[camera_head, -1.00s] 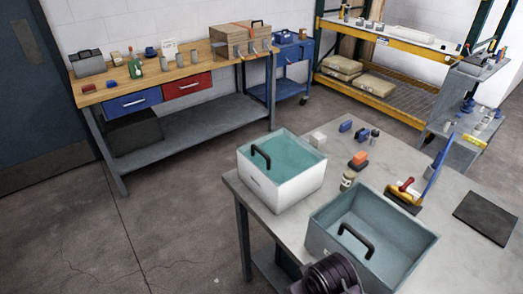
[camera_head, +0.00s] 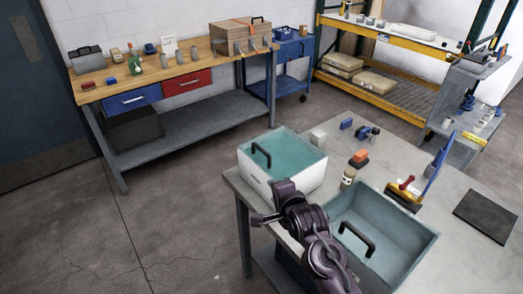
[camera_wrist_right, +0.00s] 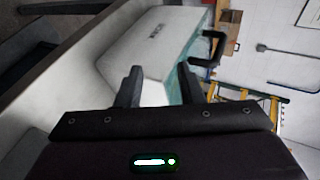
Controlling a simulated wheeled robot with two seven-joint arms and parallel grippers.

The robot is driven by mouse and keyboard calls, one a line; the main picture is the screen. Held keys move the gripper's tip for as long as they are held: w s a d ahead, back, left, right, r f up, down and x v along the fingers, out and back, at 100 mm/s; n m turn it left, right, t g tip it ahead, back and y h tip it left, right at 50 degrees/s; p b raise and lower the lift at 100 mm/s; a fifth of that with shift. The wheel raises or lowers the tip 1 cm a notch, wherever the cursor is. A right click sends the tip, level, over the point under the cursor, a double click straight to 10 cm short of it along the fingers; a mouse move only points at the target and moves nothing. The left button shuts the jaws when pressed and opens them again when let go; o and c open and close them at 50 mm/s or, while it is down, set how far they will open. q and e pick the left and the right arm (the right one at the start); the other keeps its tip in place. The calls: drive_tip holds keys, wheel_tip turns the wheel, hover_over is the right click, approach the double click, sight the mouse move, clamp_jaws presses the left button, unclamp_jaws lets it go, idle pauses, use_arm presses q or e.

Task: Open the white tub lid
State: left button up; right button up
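The white tub (camera_head: 285,187) stands at the near left corner of the grey table. Its teal top, the lid (camera_head: 292,150), carries a black arched handle (camera_head: 261,155) near the left side. My right gripper (camera_head: 264,212) is beside the tub's near side, below the lid's level. In the right wrist view the two fingers of that gripper (camera_wrist_right: 160,85) are apart with nothing held between them. The tub's white wall (camera_wrist_right: 150,55) fills the view behind them, with the teal lid edge and handle (camera_wrist_right: 210,47) to the right. My left gripper is not in view.
A grey-teal bin (camera_head: 402,236) with a black handle stands to the right of my arm. A small jar (camera_head: 347,178), a white block (camera_head: 318,137), an orange-topped block (camera_head: 359,157) and a brush (camera_head: 404,195) lie behind. A wooden workbench (camera_head: 200,68) stands farther back.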

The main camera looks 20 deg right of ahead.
sight(263, 151)
drive_tip(key=w+r+m+t, duration=0.1)
drive_tip(key=w+m, duration=0.1)
drive_tip(key=w, duration=0.2)
drive_tip(key=w+r+m+t+p, duration=0.1)
drive_tip(key=w+m, duration=0.2)
drive_tip(key=w, duration=0.1)
drive_tip(key=w+r+m+t+p, duration=0.1)
drive_tip(key=w+m, duration=0.1)
drive_tip(key=w, duration=0.3)
drive_tip(key=shift+d+r+h, duration=0.3)
drive_tip(key=shift+r, duration=0.05)
drive_tip(key=shift+w+f, duration=0.25)
drive_tip(key=shift+w, duration=0.45)
clamp_jaws()
